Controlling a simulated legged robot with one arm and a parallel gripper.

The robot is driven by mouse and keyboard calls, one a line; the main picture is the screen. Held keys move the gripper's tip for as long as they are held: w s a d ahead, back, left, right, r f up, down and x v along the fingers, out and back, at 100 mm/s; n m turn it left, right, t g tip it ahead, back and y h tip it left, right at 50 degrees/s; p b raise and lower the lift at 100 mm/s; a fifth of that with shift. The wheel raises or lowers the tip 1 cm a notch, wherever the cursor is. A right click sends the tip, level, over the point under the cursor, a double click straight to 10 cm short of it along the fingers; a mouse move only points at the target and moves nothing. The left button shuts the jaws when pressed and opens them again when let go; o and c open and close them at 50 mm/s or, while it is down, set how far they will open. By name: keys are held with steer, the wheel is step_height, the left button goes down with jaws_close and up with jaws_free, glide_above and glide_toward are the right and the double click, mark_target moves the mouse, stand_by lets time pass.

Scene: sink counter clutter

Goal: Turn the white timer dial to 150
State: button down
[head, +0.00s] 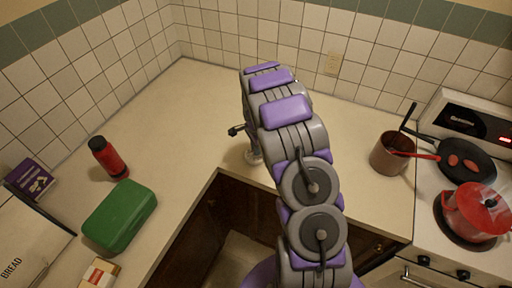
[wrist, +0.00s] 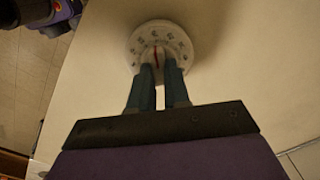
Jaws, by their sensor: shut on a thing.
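The white timer dial (wrist: 161,37) is round, with dark marks around its face and a red pointer line on its raised middle. It is at the top centre in the wrist view, against the pale counter. My gripper (wrist: 159,70) reaches up to it from below in that view. Its two fingers stand on either side of the raised middle and are shut on it. The fingertips hide the lower part of the face. The marks are too small to read.
On the counter (head: 190,105) at left are a red bottle (head: 110,158), a green box (head: 120,216) and a bread box (head: 25,245). The back-left counter is clear.

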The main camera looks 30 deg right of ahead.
steer(key=c, duration=1.1)
jaws_free()
step_height(320, 180, up, 17)
steer(key=shift+r+p, duration=0.15)
steer(key=shift+p, duration=0.25)
